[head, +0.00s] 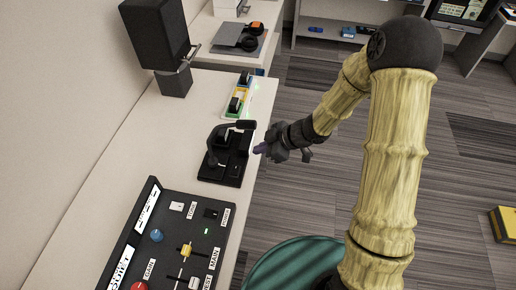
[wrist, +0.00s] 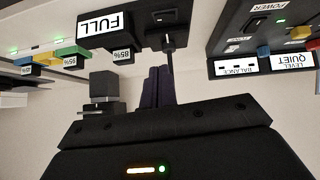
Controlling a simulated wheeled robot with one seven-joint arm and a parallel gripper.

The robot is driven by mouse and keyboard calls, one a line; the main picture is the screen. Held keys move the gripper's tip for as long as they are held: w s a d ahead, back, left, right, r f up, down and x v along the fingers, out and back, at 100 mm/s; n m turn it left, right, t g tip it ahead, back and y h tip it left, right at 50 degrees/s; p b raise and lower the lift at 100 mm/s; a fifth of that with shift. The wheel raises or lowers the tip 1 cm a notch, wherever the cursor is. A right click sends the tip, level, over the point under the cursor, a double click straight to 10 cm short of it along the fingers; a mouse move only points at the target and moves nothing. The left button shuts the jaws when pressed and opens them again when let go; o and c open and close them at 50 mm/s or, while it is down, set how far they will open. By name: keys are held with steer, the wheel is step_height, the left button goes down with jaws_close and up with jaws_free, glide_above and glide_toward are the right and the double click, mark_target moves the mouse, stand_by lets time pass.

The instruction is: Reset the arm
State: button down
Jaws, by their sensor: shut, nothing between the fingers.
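My gripper (head: 259,149) is at the end of my bent arm, near the desk's right edge in the head view. It is just right of a black device with an upright post (head: 229,160); I cannot tell whether they touch. In the wrist view, the dark purple fingers of my gripper (wrist: 157,86) are together with nothing between them.
A control panel (head: 211,232) with knobs and sliders lies on the desk (head: 128,145). A charging dock (head: 232,104) and a black speaker (head: 155,35) stand farther back. A teal round seat (head: 290,265) is below. The carpeted floor to the right is mostly free.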

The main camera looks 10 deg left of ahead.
steer(key=shift+d, duration=0.1)
steer(key=w+d+r+m+t+h, duration=0.2)
steer(key=d+r+m+t+h, duration=0.35)
steer(key=d, duration=0.75)
steer(key=s+d+r+m+g+h, duration=0.1)
steer(key=s+d+r+m+g, duration=0.1)
steer(key=s+m, duration=0.4)
steer(key=s+d+r+m+g+h+p, duration=0.1)
steer(key=s+d+r+m+g+h, duration=0.1)
steer(key=s+d+r+m, duration=0.3)
steer(key=shift+s+d+r+m, duration=0.15)
steer(key=shift+s+d+m, duration=0.35)
steer(key=shift+s, duration=0.75)
steer(key=shift+w, duration=0.1)
steer(key=shift+a, duration=0.1)
